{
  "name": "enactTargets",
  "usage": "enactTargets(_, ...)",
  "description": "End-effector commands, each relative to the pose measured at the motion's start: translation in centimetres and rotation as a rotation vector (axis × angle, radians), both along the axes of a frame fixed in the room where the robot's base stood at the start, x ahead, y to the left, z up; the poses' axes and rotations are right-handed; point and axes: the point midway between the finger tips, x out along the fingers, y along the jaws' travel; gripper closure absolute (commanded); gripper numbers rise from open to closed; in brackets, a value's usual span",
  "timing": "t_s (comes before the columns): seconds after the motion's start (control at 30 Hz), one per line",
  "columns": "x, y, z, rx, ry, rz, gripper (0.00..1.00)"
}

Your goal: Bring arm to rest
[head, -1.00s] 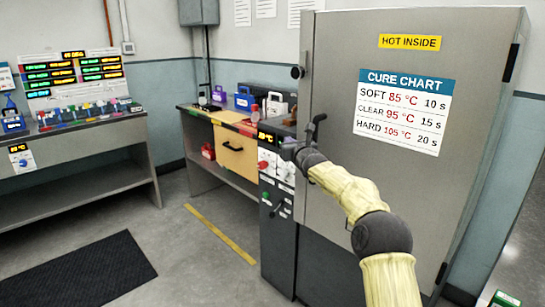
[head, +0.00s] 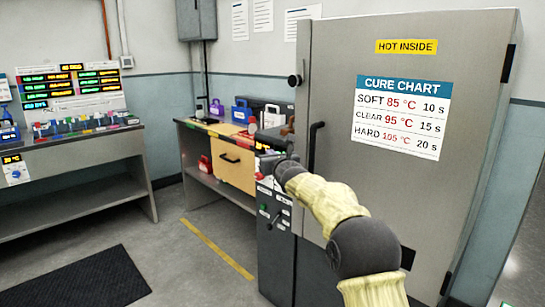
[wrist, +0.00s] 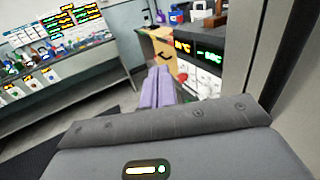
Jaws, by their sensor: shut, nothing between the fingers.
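My arm, in a pale yellow sleeve, reaches in front of the grey cure oven (head: 330,60) in the head view. My gripper (head: 267,163) is at the arm's far end, small and partly hidden by my wrist, near the oven's control panel (head: 275,205). In the wrist view my gripper (wrist: 158,88) shows two lilac fingers side by side, shut and empty. They point toward the workbench and touch nothing that I can see. The oven door looks closed, and its black handle (head: 314,147) stands just right of my wrist.
A workbench (head: 222,185) with a wooden drawer, a blue case (head: 242,111) and a white case (head: 274,115) stands beyond the gripper. Another bench (head: 75,150) with coloured items is at the left. Open floor (head: 180,270) and a black mat (head: 85,280) lie between.

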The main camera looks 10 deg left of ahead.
Motion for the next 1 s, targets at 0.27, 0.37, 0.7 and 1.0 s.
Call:
enactTargets(0.27,-1.5,-1.0,-1.4,-0.204,-0.029,0.035,1.00)
enactTargets(0.37,-3.0,-1.8,-2.7,-0.374,-0.050,0.072,1.00)
enactTargets(0.7,-9.7,-5.7,-8.7,-0.956,-0.112,0.275,1.00)
enactTargets(1.0,-17.6,-10.4,-14.5,-1.414,-0.161,0.544,1.00)
